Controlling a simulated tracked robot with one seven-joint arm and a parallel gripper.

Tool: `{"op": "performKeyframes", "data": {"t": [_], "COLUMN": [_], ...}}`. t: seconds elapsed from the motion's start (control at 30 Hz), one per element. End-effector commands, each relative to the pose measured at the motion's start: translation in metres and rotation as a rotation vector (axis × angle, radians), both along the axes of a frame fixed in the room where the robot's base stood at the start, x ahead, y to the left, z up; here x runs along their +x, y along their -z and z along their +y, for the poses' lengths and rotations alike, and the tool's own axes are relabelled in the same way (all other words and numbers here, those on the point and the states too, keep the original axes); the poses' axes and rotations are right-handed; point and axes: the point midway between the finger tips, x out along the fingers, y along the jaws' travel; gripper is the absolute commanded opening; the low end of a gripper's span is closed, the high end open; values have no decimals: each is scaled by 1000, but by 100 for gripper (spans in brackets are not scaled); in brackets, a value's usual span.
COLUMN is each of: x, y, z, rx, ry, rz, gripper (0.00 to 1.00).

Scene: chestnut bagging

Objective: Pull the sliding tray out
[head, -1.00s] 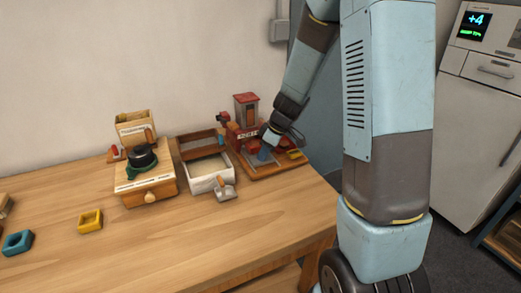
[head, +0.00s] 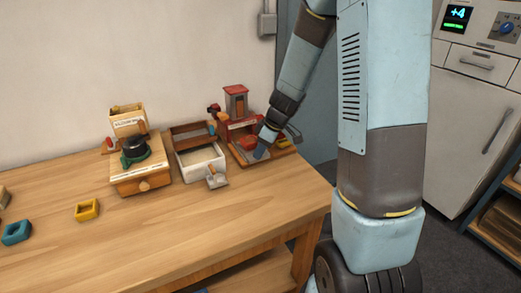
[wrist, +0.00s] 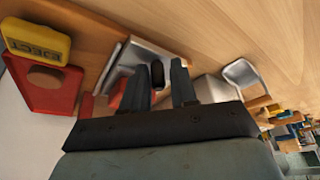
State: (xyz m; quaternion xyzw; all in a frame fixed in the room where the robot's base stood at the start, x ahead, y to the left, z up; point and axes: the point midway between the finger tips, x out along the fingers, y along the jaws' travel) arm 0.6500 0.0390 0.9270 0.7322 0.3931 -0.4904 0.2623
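The sliding tray (wrist: 126,62) is a pale grey metal tray with a dark upright knob (wrist: 157,76), seen in the wrist view. My gripper (wrist: 163,72) is open, with one finger on each side of the knob. A small gap shows at the right finger; I cannot tell whether the left finger touches. In the head view my gripper (head: 262,148) points down in front of the red machine (head: 236,103) on its wooden base. The tray is hard to make out there, behind my gripper.
A yellow EJECT button (wrist: 38,38) on a red part lies left of my fingers. A white bin (head: 200,164) with a scoop (head: 216,176) and a wooden box with a green-black top (head: 141,174) stand left.

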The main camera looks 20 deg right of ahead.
Motion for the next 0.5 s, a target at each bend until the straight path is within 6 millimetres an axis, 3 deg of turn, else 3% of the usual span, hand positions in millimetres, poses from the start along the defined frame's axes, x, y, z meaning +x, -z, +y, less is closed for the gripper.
{"op": "performKeyframes", "data": {"t": [0.27,0.5], "x": [-1,-9], "y": [-11,-45], "z": [-3,-16], "rx": [1,0], "ry": [0,1], "rz": [-4,-6], "gripper": [27,27]}}
